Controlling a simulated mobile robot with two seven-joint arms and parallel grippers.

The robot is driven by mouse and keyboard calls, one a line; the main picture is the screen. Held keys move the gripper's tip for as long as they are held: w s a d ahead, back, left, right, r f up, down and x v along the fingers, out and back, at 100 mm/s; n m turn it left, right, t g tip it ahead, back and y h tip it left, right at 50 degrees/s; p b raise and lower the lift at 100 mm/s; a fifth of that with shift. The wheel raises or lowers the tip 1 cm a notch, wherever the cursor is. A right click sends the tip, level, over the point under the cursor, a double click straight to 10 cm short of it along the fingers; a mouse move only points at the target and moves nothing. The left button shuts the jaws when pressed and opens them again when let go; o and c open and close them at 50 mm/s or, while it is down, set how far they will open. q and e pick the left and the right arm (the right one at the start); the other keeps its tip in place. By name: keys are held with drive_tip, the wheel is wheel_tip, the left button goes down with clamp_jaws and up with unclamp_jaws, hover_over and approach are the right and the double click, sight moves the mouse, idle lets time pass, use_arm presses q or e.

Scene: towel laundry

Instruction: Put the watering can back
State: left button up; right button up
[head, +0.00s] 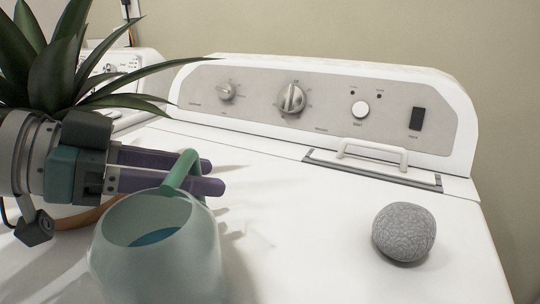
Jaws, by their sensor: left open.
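The watering can (160,262) is pale green and translucent, with a darker green handle (181,172) and some blue inside. It stands upright on the white dryer top at the lower left. My left gripper (212,176) comes in from the left, above and behind the can's opening. Its two purple fingers lie on either side of the handle and are open. I cannot tell whether they touch it. My right gripper is not in view.
A potted plant (62,65) with long leaves stands at the left behind my left gripper. A grey ball (403,232) lies at the right on the white appliance top (300,235). A control panel (320,106) with knobs rises at the back. The top between can and ball is clear.

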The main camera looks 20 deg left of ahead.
use_arm(q)
drive_tip(key=shift+r, duration=0.3)
drive_tip(key=shift+s+a+f, duration=0.15)
drive_tip(key=shift+s+a, duration=0.05)
drive_tip(key=v, duration=1.1)
drive_tip(key=shift+s, duration=0.15)
drive_tip(key=shift+a, duration=0.15)
